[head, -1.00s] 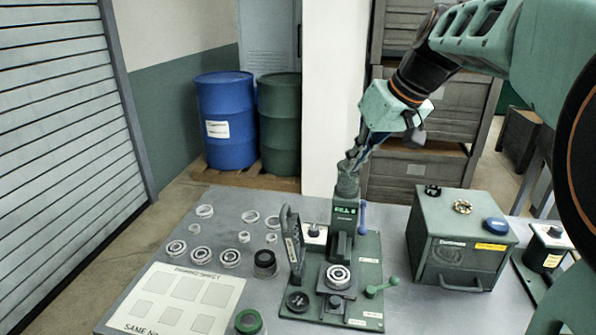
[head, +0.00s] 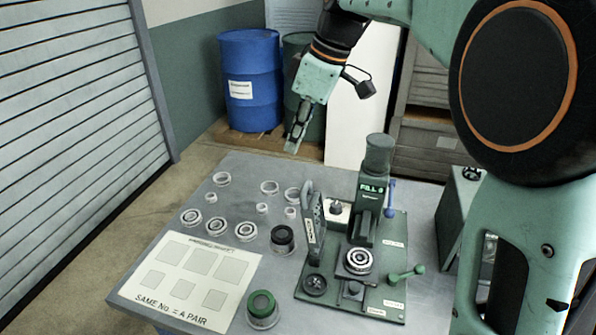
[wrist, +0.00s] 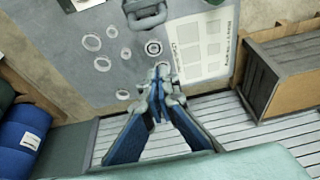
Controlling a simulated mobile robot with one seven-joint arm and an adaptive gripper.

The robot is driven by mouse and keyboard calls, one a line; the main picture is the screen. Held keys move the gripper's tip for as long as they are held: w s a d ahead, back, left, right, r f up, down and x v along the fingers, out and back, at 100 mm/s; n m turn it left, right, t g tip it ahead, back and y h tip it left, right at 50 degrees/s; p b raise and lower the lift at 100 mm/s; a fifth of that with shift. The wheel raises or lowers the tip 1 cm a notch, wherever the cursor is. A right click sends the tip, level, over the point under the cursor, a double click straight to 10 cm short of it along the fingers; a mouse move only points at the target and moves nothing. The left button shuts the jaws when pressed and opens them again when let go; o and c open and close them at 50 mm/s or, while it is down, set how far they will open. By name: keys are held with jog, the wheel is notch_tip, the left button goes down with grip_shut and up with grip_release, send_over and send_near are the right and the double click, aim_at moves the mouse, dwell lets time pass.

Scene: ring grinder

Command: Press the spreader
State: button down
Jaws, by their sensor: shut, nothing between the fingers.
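A green bench fixture stands on the table, with a base plate (head: 385,290), an upright column (head: 372,190) with a lit display, a blue lever (head: 390,198) and a green lever (head: 407,274). A ringed bearing (head: 358,260) sits on its front block, beside a black handwheel (head: 314,285). No part is labelled as the spreader, so I cannot tell which it is. My gripper (head: 292,148) is shut and empty, hanging over the table's back edge, left of the column and apart from it. It also shows in the wrist view (wrist: 160,76).
Several loose rings and bearings (head: 215,224) lie on the left of the table. A printed mat (head: 185,275) lies at front left. A black-topped cup (head: 282,238) and a green-rimmed cup (head: 262,308) stand near the fixture. A blue drum (head: 250,75) stands behind.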

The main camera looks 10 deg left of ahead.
notch_tip(320, 180, down, 9)
jog(key=p, duration=0.1)
jog(key=shift+d+f, duration=0.15)
jog(key=shift+d, duration=0.2)
dwell(0.3)
jog(key=shift+d, duration=0.1)
